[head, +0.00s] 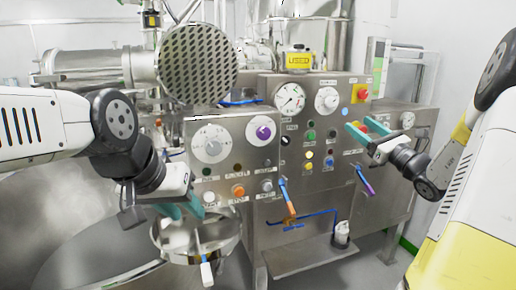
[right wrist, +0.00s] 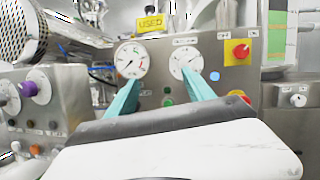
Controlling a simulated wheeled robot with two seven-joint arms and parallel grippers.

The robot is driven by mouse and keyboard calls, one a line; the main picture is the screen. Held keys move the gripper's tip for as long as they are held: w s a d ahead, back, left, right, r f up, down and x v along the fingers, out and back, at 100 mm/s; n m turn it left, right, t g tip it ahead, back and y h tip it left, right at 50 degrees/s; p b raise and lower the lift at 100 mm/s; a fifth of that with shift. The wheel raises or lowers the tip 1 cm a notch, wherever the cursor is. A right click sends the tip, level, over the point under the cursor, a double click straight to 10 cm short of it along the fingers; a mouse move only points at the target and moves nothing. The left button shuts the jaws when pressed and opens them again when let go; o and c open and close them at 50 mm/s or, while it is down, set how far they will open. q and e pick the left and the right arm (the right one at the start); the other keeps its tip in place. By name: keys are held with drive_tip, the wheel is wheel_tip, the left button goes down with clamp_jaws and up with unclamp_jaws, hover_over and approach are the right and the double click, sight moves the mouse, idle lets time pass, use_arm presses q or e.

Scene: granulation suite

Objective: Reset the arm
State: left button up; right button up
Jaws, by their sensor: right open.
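My right gripper (head: 362,132) is in front of the right part of the steel control panel (head: 325,185). Its teal fingers stand apart and empty; they also show in the right wrist view (right wrist: 160,92), pointing toward two white dial gauges. My left gripper (head: 178,210) is at the lower left, beside the left control box (head: 235,150) and over the rim of a steel bowl. Its teal fingertips are seen from the side, so its opening is unclear. No held object is visible in it.
A red and yellow emergency stop (head: 360,93) and blue button sit near my right gripper. Lever handles with orange (head: 290,208) and purple (head: 368,187) grips stick out below. A perforated round disc (head: 198,62) hangs at upper left. A steel bowl (head: 200,250) is below my left gripper.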

drive_tip(key=s+a+f+n+g+y, duration=0.1)
drive_tip(key=s+a+n+g+y, duration=0.1)
drive_tip(key=s+a+n+g, duration=0.7)
drive_tip(key=s+a+f+n+g+y, duration=0.1)
drive_tip(key=s+a+f+n+g, duration=0.2)
drive_tip(key=a, duration=1)
drive_tip(key=s+a+f+n+g+h, duration=0.1)
drive_tip(key=s+f+n+g+h, duration=0.15)
drive_tip(key=s+n, duration=0.3)
drive_tip(key=s+a+f+n+g+h, duration=0.1)
drive_tip(key=s+n+h, duration=0.25)
drive_tip(key=s, duration=0.35)
drive_tip(key=s+d+n+t+h, duration=0.2)
drive_tip(key=s+d+n+h, duration=0.2)
drive_tip(key=d+n, duration=0.3)
drive_tip(key=shift+s+f+n+t+h, duration=0.3)
drive_tip(key=shift+f+n+t+h, duration=0.1)
drive_tip(key=shift+n+h, duration=0.15)
use_arm(q)
drive_tip(key=shift+o, duration=0.2)
